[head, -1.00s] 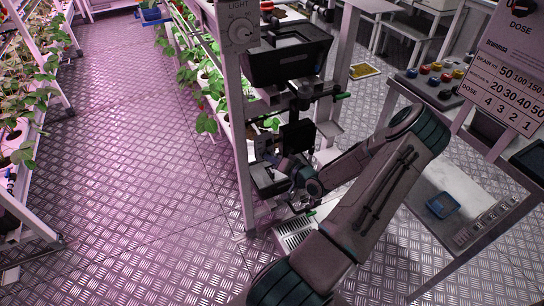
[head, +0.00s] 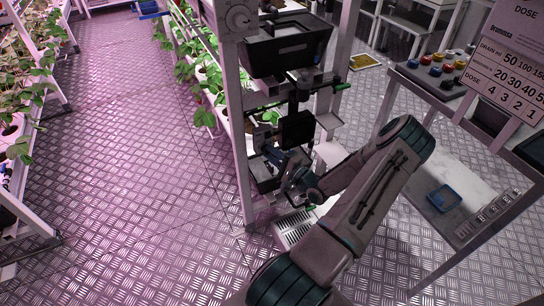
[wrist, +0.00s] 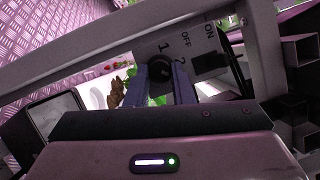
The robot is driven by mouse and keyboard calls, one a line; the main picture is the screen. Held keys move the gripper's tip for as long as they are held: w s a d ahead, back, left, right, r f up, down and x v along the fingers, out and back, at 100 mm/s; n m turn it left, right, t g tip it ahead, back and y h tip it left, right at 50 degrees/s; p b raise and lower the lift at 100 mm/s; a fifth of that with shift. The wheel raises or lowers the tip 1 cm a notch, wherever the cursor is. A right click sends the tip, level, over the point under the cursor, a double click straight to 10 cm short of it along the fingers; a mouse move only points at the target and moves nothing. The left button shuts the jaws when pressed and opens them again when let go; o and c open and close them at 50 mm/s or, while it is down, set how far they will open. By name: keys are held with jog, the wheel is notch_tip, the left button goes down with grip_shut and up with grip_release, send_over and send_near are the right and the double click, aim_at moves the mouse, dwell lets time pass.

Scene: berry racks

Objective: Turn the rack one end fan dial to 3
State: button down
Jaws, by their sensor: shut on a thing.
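A dark round dial (wrist: 160,70) sits on a pale panel (wrist: 181,54) on the rack end in the wrist view. I see no figure 3, and the dial's pointer cannot be made out. In the head view my gripper (head: 277,160) is low at the rack end, and the dial is hidden there.
A dark bin (head: 288,52) and brackets stand above my gripper on the rack post (head: 234,110). A round dial (head: 239,18) is higher on the post. The floor (head: 130,190) at left is clear.

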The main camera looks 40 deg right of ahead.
jog(key=shift+f+m+t+h+b, duration=0.1)
jog(key=shift+m+t+h+b, duration=0.2)
jog(key=shift+m, duration=0.6)
jog(key=shift+f+m+t+h+b, duration=0.1)
jog(key=shift+m+t+b, duration=0.25)
jog(key=shift+m, duration=0.85)
jog(key=c, duration=1.3)
grip_release()
jog(key=shift+o, duration=0.2)
jog(key=v, duration=1.4)
jog(key=shift+w, duration=0.1)
jog(key=shift+a, duration=0.15)
